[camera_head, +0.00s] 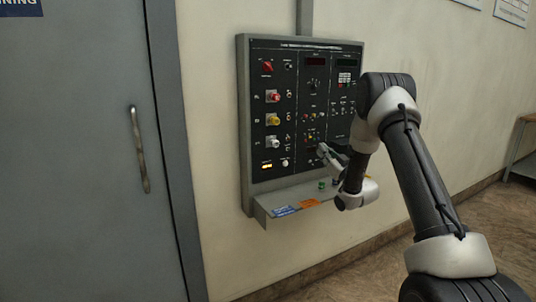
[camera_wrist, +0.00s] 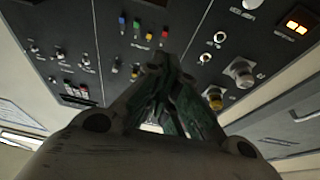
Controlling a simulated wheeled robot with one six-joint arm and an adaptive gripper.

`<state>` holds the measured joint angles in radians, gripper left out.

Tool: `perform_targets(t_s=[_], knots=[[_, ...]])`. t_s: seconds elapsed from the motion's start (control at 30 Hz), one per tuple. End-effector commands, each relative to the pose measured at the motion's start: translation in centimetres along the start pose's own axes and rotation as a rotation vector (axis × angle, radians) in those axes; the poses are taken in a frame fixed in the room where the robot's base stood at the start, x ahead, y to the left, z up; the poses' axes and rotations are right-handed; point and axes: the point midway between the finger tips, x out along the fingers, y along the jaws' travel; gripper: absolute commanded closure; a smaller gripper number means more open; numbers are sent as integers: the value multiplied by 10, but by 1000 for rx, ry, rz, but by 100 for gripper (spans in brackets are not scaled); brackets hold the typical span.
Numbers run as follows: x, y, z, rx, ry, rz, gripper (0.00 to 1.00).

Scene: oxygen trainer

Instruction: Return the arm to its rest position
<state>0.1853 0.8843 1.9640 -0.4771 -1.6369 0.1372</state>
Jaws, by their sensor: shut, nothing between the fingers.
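My gripper (camera_head: 325,152) is at the lower middle of the black control panel (camera_head: 270,103) on the wall, at the end of my bent arm. In the wrist view my gripper (camera_wrist: 158,72) is shut and empty, with its fingertips close to a row of small coloured switches (camera_wrist: 137,24). I cannot tell whether the tips touch the panel. My arm hides the panel's lower right part in the head view.
A grey shelf (camera_head: 262,210) with coloured labels juts out below the panel. A grey door (camera_head: 75,160) with a handle (camera_head: 139,150) is at left. A small table (camera_head: 524,165) stands at far right. The floor at right is clear.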

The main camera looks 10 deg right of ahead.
Motion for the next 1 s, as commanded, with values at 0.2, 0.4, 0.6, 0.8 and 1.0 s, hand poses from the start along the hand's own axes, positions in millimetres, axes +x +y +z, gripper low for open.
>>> perform_targets(t_s=[0.2, 0.4, 0.6, 0.8, 1.0], knots=[[19, 0, -54, -67, -178, 65, 100], [-7, -6, -122, -113, -469, 184, 100], [-88, -30, -180, -95, -759, 291, 100], [-208, -76, -222, -21, -1045, 355, 100], [-338, -135, -242, 77, -1311, 355, 100]])
